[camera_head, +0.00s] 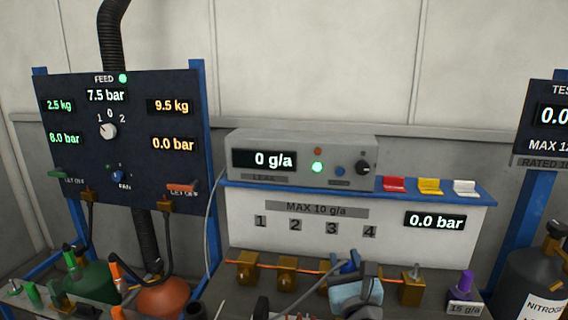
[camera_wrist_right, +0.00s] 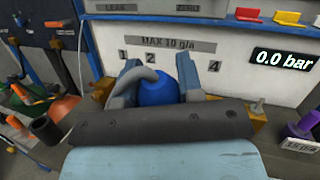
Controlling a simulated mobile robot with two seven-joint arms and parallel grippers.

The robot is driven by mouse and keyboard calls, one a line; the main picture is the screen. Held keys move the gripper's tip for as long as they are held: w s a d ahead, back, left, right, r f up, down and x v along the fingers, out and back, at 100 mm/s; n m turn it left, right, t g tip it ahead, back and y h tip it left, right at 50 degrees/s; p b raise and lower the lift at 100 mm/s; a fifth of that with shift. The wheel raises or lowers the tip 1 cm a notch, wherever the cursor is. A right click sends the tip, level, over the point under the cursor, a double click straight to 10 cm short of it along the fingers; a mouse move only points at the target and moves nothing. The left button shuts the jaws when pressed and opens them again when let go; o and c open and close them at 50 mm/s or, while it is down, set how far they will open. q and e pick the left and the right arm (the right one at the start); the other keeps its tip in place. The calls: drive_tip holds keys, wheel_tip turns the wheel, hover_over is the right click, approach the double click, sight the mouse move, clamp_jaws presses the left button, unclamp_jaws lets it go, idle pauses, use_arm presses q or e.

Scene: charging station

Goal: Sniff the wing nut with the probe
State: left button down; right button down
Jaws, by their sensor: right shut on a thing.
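My right gripper (camera_head: 352,268) is shut on the blue probe (camera_wrist_right: 157,92) and holds it in front of the brass fittings below the station numbers. A grey hose runs from the probe's top in the right wrist view. Brass fittings (camera_head: 287,270) sit on a copper pipe below numbers 1 to 4. The fitting at the right (camera_head: 412,288), below number 4, has a grey stem on top. I cannot make out which part is the wing nut; the gripper hides some of the row. My left gripper is not in view.
The leak meter (camera_head: 302,158) reads 0 g/a with a green light. A purple-topped piece (camera_head: 466,282) labelled 15 g/a stands right of the fittings. A dark nitrogen cylinder (camera_head: 540,272) stands at the far right. Green and orange vessels with hoses crowd the lower left.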

drive_tip(key=shift+r, duration=0.1)
drive_tip(key=s+a+r+p, duration=0.2)
drive_tip(key=s+r+p, duration=0.1)
drive_tip(key=r+p, duration=0.2)
drive_tip(key=shift+s+a+p, duration=0.15)
drive_tip(key=shift+a+p, duration=0.05)
drive_tip(key=shift+p, duration=0.35)
drive_tip(key=shift+f, duration=0.1)
